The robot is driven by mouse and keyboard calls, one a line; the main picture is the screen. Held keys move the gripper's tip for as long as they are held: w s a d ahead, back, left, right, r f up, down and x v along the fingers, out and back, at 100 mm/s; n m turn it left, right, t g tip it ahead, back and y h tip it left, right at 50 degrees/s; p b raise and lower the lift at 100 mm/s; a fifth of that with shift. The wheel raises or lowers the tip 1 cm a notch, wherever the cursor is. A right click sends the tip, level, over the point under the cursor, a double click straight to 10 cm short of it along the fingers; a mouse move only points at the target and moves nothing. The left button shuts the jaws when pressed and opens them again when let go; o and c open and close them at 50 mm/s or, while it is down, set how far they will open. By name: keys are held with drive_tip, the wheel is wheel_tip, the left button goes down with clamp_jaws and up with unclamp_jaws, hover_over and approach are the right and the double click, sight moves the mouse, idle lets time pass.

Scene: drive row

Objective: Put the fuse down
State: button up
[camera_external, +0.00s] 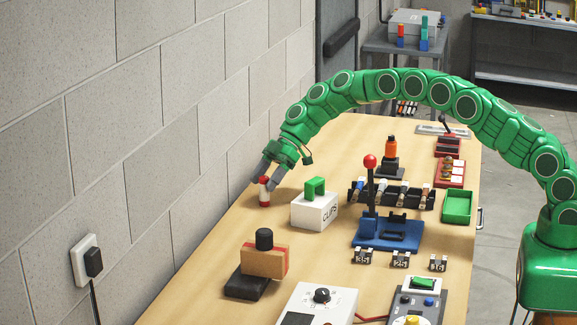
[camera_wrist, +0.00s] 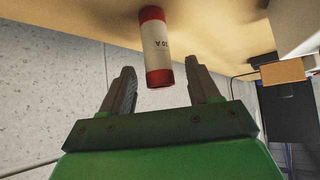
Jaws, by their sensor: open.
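The fuse (camera_external: 264,191), white with red ends, stands upright on the wooden table (camera_external: 215,235) at its left side, close to the block wall. My gripper (camera_external: 269,178) is open at the fuse. Its two fingers (camera_wrist: 158,72) are on either side of the fuse, with a visible gap on each side. In the external view the fingers partly cover the fuse.
A white CLIPS box (camera_external: 314,211) with a green piece on it stands just right of the fuse. A dark rack (camera_external: 390,194) of several fuses, a blue lever unit (camera_external: 388,232) and a green tray (camera_external: 457,206) are further right. Bare table lies in front of the fuse.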

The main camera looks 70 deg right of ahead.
drive_tip(key=v, duration=0.9)
drive_tip(key=s+a+r+m+g, duration=0.1)
drive_tip(key=s+a+r, duration=0.4)
drive_tip(key=s, duration=0.4)
drive_tip(key=s+a+r+m+g+h, duration=0.1)
drive_tip(key=s+a+r+g, duration=0.1)
drive_tip(key=s+a+r, duration=0.5)
drive_tip(key=s+a+r+m+g, duration=0.15)
drive_tip(key=s+a, duration=0.25)
drive_tip(key=s, duration=0.7)
drive_tip(key=s+d+f+m+h, duration=0.1)
drive_tip(key=s+d+m+h, duration=0.1)
drive_tip(key=s, duration=1.1)
drive_tip(key=s+d+f+m+g+h, duration=0.1)
drive_tip(key=s+m+h, duration=0.1)
drive_tip(key=s, duration=1.1)
drive_tip(key=s+d+f+m+g+h, duration=0.1)
drive_tip(key=s+d+m+h, duration=0.1)
drive_tip(key=s, duration=1.1)
drive_tip(key=shift+d+f+m, duration=0.2)
drive_tip(key=shift+d+m, duration=0.2)
drive_tip(key=shift+m, duration=0.45)
